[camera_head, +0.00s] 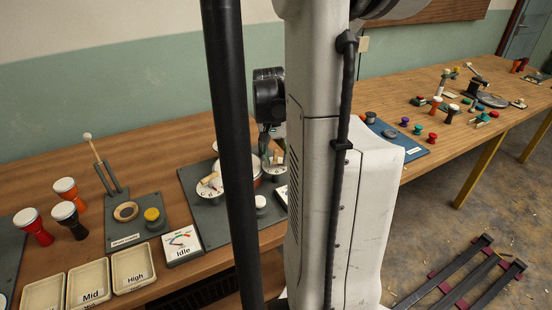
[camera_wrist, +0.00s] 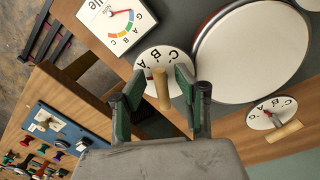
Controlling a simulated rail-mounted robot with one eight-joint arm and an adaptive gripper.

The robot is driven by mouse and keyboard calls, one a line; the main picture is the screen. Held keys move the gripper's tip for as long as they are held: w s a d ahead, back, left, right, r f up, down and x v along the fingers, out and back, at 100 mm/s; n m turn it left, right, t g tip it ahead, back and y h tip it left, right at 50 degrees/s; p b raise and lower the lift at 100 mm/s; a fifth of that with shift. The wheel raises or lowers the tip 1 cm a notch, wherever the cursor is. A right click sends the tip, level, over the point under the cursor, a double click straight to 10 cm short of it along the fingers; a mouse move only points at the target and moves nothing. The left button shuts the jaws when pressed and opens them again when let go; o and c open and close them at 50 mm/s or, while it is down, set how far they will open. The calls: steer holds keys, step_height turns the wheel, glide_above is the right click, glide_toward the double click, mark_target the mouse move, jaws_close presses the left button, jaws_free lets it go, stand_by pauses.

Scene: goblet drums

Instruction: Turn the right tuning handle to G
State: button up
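The right tuning dial (camera_wrist: 164,56) is a white disc with letters C, B and A visible and a small red mark near its left edge; other lettering is hidden. Its wooden handle (camera_wrist: 161,88) stands between the two green-padded fingers of my gripper (camera_wrist: 160,84), with a gap showing on each side. My gripper is open around it; contact is not visible. In the head view my gripper (camera_head: 265,145) points down over this dial (camera_head: 275,171), partly hidden by my arm. The other tuning dial (camera_wrist: 262,112) with its wooden handle (camera_wrist: 284,131) is at the right.
A large white drum head (camera_wrist: 252,52) lies between the dials, close to my gripper. A lettered gauge (camera_wrist: 117,22) with a red needle is beyond the dial. The left dial (camera_head: 208,189) and an "Idle" gauge (camera_head: 181,243) stand left. A blue mat (camera_head: 410,149) with small parts lies right.

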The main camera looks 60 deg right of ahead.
steer(key=shift+r, duration=0.1)
step_height(320, 180, up, 12)
steer(key=shift+w+a, duration=0.2)
steer(key=shift+w, duration=0.15)
stand_by(0.6)
steer(key=w+a+r+n+t, duration=0.1)
steer(key=w+a+n, duration=0.3)
steer(key=a, duration=0.6)
steer(key=w+a+r+n+t, duration=0.25)
steer(key=w+a, duration=0.25)
steer(key=a, duration=0.5)
steer(key=s+a+f+n+t, duration=0.1)
steer(key=a, duration=0.5)
steer(key=s+a+f+n+t, duration=0.1)
steer(key=s+a+f+n, duration=0.1)
steer(key=a, duration=0.3)
steer(key=s+a+f+n+t, duration=0.2)
steer(key=s+a+f+n, duration=0.15)
steer(key=a, duration=0.55)
steer(key=shift+m, duration=0.4)
steer(key=f+b, duration=0.8)
steer(key=b, duration=0.1)
steer(key=f+b, duration=0.4)
steer(key=shift+s+d+f+b, duration=0.2)
steer(key=shift+d+f+b, duration=0.1)
steer(key=shift+b, duration=0.05)
